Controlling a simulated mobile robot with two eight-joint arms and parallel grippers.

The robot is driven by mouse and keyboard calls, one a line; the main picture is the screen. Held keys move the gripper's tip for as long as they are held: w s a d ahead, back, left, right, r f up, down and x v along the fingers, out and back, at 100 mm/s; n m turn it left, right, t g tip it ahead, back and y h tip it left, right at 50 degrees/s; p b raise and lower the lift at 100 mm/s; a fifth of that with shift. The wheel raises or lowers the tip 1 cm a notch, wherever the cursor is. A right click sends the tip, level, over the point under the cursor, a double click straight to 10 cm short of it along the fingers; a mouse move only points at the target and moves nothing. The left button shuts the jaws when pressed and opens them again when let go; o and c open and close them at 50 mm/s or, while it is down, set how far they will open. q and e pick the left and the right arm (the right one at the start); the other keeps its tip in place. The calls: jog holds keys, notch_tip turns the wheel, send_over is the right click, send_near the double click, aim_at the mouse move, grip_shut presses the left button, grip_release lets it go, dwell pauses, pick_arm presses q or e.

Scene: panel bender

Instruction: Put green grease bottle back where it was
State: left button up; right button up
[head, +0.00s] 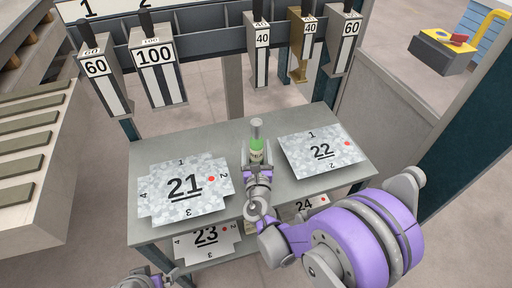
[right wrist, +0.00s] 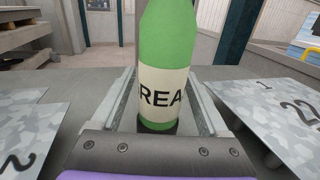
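The green grease bottle (head: 256,146) stands upright over the middle of the grey table, between panels 21 and 22. In the right wrist view the bottle (right wrist: 163,45) is close up, with a cream label reading "REA" and its top cut off. My right gripper (head: 257,167) has a finger on each side of the bottle, and the bottle fills the gap at the fingertips. I cannot tell if its base touches the table. Part of my left gripper (head: 145,279) shows at the bottom edge; its fingers are unclear.
Speckled panels 21 (head: 160,183) and 22 (head: 310,167) lie on the table (head: 214,140) at either side. Panels 23 (head: 190,249) and 24 (head: 318,200) are on a lower shelf. Numbered bender tools (head: 155,78) hang behind. A dark box (head: 440,55) stands at the far right.

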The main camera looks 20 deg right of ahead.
jog(key=shift+r, duration=0.2)
jog(key=v, duration=1.2)
jog(key=shift+b, duration=0.3)
jog(key=shift+s+f, duration=0.1)
